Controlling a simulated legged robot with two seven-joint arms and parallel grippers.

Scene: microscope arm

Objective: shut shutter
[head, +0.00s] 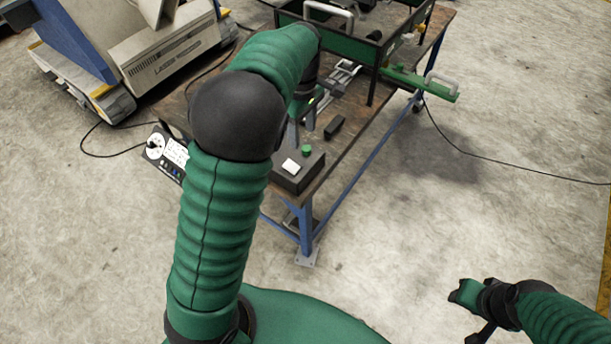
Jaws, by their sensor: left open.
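A dark frame with green side panels (352,41) stands at the far end of the workbench, with a pale handle (330,14) on it. A green bar (418,83) with a pale handle (441,79) sticks out to the right past the bench edge. I cannot tell for sure which part is the shutter. My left arm reaches over the bench; my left gripper (301,127) is open above the bench top, partly hidden by its own arm, and apart from both handles. My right gripper (474,308) is at the lower right, away from the bench, its jaws unclear.
The bench top (350,146) also bears a black box (297,172) with a green button, a small black block (334,127) and metal parts. A control panel (167,152) hangs at the left edge. A large machine (160,55) stands behind left. The floor at right is clear except for a cable.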

